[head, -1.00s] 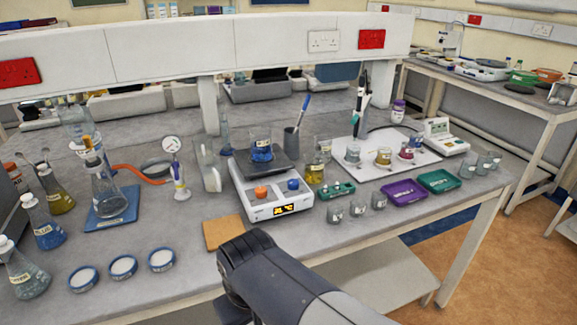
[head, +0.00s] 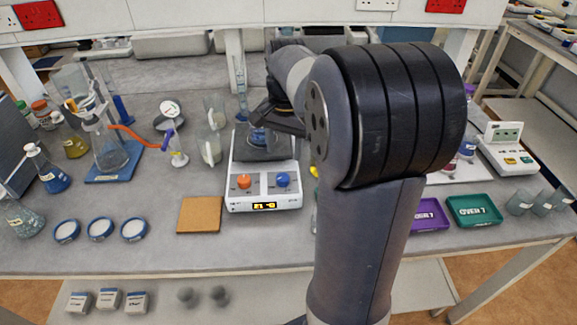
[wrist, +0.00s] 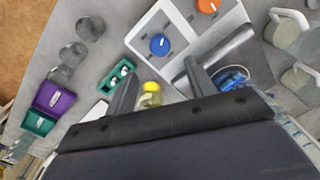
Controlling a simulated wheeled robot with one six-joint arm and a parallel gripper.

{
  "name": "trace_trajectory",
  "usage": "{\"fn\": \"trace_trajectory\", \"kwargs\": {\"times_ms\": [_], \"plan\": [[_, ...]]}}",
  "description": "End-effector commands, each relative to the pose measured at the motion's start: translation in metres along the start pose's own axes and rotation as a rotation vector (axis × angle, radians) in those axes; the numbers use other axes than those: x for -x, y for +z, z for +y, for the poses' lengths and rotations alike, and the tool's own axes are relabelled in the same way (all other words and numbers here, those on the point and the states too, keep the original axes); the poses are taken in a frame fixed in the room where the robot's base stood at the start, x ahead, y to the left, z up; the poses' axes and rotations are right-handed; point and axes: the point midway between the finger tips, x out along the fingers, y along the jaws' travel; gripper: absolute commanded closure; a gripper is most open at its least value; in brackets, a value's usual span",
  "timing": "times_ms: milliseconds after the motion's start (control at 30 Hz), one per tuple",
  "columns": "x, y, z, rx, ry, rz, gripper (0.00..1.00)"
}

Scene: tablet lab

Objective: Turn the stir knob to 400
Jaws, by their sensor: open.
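The white hotplate stirrer (head: 262,193) stands on the bench, left of my arm. Its front has an orange knob (head: 244,181), a blue knob (head: 283,180) and a small lit display (head: 264,206), too small to read surely. I cannot read which knob is for stirring. A beaker of blue liquid (head: 258,138) stands on its dark plate. My gripper (head: 268,112) is above the rear of the stirrer near the beaker, partly hidden by my arm. In the wrist view its fingers (wrist: 162,68) are apart and empty. The blue knob (wrist: 160,44) and orange knob (wrist: 208,5) show beyond the fingertips.
A tan square mat (head: 200,215) lies left of the stirrer. In the wrist view, a yellow-capped vessel (wrist: 151,92) is between the fingers' lines, with a green rack (wrist: 120,74) beside it. Purple (head: 428,214) and green (head: 474,210) trays lie right of my arm.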

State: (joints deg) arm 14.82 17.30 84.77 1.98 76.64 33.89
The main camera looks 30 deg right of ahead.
Motion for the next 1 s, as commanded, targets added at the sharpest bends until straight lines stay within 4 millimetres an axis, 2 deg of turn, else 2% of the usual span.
{"fn": "trace_trajectory", "kwargs": {"times_ms": [300,500,867,1000], "plan": [[-0.061,0.002,0.001,0.002,0.003,-0.005,0.48],[-0.085,0.001,0.0,0.003,0.001,-0.002,0.48],[-0.092,0.001,0.0,0.003,0.0,0.001,0.48],[-0.092,0.001,0.0,0.003,0.0,0.0,0.57]]}}
